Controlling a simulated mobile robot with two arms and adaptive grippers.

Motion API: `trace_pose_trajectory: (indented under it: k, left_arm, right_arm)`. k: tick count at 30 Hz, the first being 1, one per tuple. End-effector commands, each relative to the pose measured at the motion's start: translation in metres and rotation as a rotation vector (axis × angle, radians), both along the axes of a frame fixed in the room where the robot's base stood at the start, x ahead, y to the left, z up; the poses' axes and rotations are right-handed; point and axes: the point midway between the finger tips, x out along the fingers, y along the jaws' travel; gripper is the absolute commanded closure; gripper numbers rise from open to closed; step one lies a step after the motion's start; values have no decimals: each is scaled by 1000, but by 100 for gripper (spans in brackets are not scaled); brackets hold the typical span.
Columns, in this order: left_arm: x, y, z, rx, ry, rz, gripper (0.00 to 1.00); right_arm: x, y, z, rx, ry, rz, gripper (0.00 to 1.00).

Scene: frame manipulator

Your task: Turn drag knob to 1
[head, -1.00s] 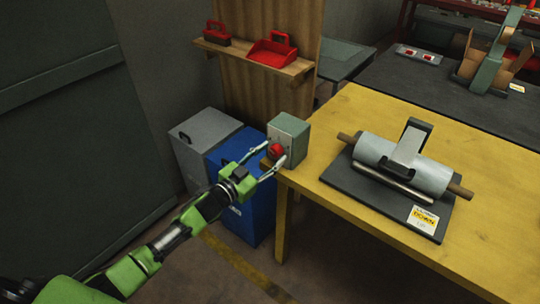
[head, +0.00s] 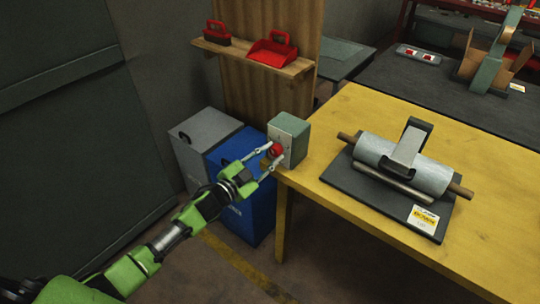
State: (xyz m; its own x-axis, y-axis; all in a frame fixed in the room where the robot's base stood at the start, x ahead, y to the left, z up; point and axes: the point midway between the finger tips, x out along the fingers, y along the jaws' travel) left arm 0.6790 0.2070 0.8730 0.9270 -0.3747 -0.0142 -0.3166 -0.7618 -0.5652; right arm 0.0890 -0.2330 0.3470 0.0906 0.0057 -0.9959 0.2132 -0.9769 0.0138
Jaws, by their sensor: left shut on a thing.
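A grey-green box (head: 294,135) stands at the left corner of the yellow table. A red knob (head: 277,150) sits on its left-facing front plate. My left gripper (head: 274,155) comes in from the left, with one finger on each side of the knob, and is shut on it. The gripper's wrist is rolled, and its nearer finger sits just below and right of the knob. The knob's pointer and any scale marks are too small to read. My right gripper is not in view.
The yellow table (head: 345,118) carries a dark board (head: 372,208) with a metal roller on it. A blue bin (head: 257,205) and a grey bin (head: 192,155) stand below and left of the box. A wooden shelf (head: 290,70) holds a red dustpan (head: 268,53) and brush.

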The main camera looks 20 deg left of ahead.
Motion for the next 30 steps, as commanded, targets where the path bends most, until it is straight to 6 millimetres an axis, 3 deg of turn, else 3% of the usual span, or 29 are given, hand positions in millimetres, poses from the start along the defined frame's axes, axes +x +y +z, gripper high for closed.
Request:
trace_pose_trajectory:
  k: [15,30]
  left_arm:
    - [0,-1,0,430,-158,0,95]
    - [0,-1,1,620,-226,0,95]
  right_arm:
    - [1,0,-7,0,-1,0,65]
    - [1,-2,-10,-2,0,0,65]
